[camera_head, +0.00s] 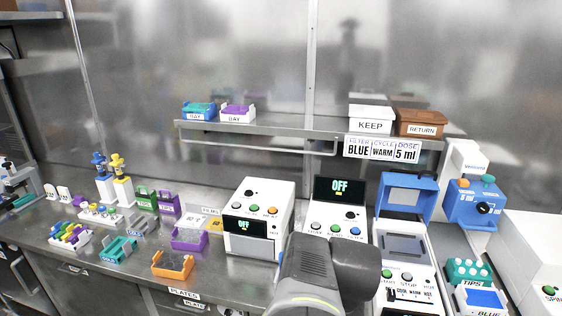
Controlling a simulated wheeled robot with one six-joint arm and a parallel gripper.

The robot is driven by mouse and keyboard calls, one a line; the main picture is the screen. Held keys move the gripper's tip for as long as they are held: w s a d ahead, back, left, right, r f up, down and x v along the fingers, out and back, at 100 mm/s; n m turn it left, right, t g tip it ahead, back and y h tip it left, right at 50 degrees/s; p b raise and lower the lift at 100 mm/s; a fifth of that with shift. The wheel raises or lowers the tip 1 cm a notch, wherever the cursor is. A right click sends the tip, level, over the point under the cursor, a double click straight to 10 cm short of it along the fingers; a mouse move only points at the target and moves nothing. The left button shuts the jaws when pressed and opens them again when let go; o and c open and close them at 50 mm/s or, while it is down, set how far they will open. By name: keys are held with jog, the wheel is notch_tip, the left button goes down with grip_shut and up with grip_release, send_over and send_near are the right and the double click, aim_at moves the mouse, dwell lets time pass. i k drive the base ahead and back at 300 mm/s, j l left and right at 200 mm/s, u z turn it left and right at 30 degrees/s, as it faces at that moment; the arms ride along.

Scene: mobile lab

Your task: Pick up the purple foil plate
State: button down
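A purple tray-like piece (188,239) stands on the bench left of centre, behind an orange tray (172,265). Another purple flat piece (238,109) sits in a white holder labelled DAY on the wall shelf. I cannot tell from this view which of them is the foil plate. My arm's grey and dark links rise at the bottom centre, right of the bench trays. My gripper's fingers do not show.
A teal piece (198,108) sits beside the shelf's purple one. White KEEP (371,120) and brown RETURN (421,122) boxes stand farther right on the shelf (290,132). White machines (257,217) fill the bench's middle and right. Green and purple holders and small racks crowd the left.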

aim_at(185, 239)
jog(key=u, duration=1.05)
jog(key=i+u, duration=0.75)
jog(key=i+l+u, duration=0.15)
jog(key=i+u, duration=0.25)
jog(key=k, duration=0.1)
